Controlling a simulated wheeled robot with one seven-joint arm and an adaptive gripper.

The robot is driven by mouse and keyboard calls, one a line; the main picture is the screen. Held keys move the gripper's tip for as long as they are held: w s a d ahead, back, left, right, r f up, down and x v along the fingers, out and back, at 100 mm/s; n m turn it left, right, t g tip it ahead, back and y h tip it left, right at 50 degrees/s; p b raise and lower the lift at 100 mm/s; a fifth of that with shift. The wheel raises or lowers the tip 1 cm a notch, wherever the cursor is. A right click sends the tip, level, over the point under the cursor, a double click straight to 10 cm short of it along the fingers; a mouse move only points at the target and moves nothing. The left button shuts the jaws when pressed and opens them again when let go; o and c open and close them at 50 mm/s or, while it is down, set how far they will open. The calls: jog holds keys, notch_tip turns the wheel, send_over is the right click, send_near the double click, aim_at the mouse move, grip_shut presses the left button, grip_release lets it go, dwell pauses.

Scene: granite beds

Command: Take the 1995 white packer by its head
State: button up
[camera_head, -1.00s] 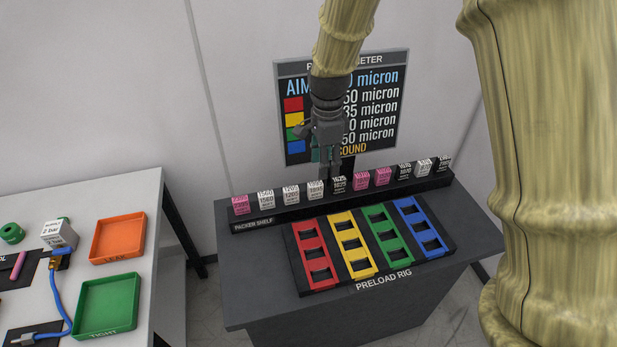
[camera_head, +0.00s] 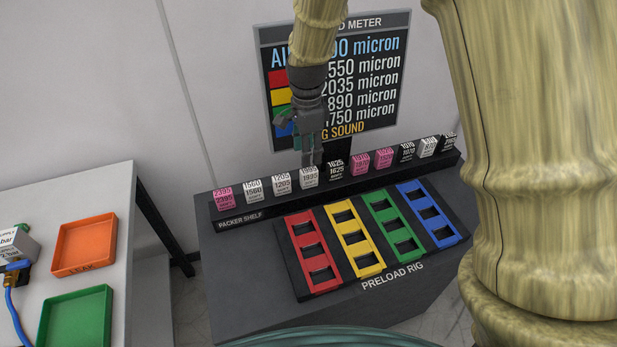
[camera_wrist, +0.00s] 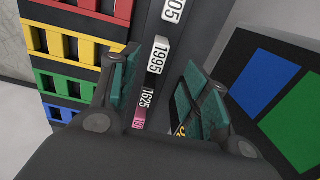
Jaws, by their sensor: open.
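The white 1995 packer (camera_head: 308,179) stands on the packer shelf, between the white 1205 packer (camera_head: 282,183) and the black 1625 packer (camera_head: 334,170). My gripper (camera_head: 312,158) is right above it in the head view, with its fingertips close to its head. In the wrist view my gripper (camera_wrist: 163,78) is open and empty. The 1995 packer (camera_wrist: 157,54) shows in the gap between its green-padded fingers, nearer the left one. I cannot tell whether the fingers reach down around the head.
The packer shelf (camera_head: 270,211) holds several other pink, white and black packers in a close row. The preload rig (camera_head: 283,240) with red, yellow, green and blue racks lies in front. A meter board (camera_head: 392,103) hangs behind. Orange (camera_head: 57,272) and green (camera_head: 47,325) trays lie on the left table.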

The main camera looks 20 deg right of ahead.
aim_at(309, 170)
notch_tip(309, 170, down, 4)
jog(key=shift+w+r+p, duration=0.1)
jog(key=shift+r+p, duration=0.05)
jog(key=shift+p, duration=0.25)
jog(key=shift+d+f+p, duration=0.1)
jog(key=shift+f+p, duration=0.35)
jog(key=shift+f, duration=0.15)
jog(key=shift+d+f+p, duration=0.15)
jog(key=shift+f+p, duration=0.8)
jog(key=shift+f, duration=1.25)
jog(key=shift+s, duration=0.2)
grip_shut()
